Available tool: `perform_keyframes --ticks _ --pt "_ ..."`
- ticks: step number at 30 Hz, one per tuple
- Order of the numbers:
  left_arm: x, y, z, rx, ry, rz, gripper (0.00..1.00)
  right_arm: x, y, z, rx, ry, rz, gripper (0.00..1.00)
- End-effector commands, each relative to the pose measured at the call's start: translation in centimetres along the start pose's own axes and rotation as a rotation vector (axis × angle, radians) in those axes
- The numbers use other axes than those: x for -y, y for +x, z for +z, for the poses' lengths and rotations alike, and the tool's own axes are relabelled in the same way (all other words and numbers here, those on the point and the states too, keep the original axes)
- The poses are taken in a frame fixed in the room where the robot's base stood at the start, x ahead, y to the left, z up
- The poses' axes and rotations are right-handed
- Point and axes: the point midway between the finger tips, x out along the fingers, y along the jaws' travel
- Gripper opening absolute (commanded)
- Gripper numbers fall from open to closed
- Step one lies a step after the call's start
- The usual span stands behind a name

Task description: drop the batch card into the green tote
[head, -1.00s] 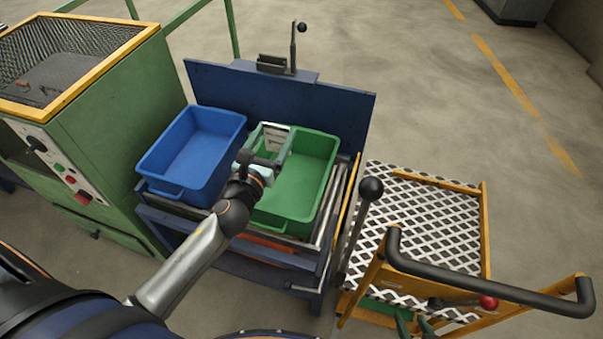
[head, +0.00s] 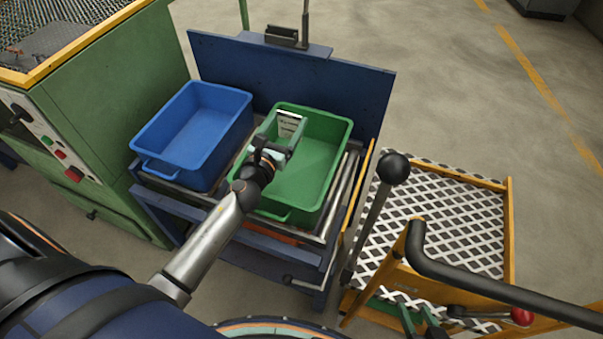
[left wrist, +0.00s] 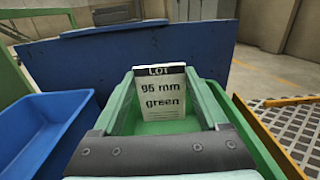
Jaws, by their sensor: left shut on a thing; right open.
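The batch card (head: 288,122) is a pale card; in the left wrist view the card (left wrist: 160,95) reads "LOT 95 mm green". My left gripper (head: 284,131), with pale green fingers, is shut on it and holds it upright over the back left part of the green tote (head: 325,185). In the left wrist view the fingers (left wrist: 166,108) stand at both sides of the card. Its exact height above the tote floor is hard to tell. My right gripper (head: 412,319) is open at the bottom edge, partly cut off, beside the cart.
A blue tote (head: 193,130) stands left of the green one on a blue roller stand (head: 290,80) with a tall back plate. A green cabinet (head: 120,120) is at the left. An orange cart (head: 440,225) with a black handle is at the right.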

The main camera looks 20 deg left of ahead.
Motion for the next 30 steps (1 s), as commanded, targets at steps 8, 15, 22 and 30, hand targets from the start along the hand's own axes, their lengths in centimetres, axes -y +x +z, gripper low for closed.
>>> perform_keyframes --ticks 8,15,22,30 --pt "0.0 0.0 -0.3 0.0 0.0 0.0 0.23 -0.4 -0.1 -0.1 -0.005 -0.005 0.006 0.5" --pt "0.0 0.0 -0.3 0.0 -0.001 0.0 1.0 -0.4 -0.1 0.0 -0.004 -0.005 0.007 0.5" --pt "0.0 0.0 -0.3 0.0 0.0 0.0 1.0 -0.4 0.0 0.2 0.0 -0.004 0.007 0.5" --pt "0.0 -2.5 -0.4 -0.003 -0.002 0.0 1.0 -0.4 0.1 0.3 0.0 0.0 0.007 0.5"
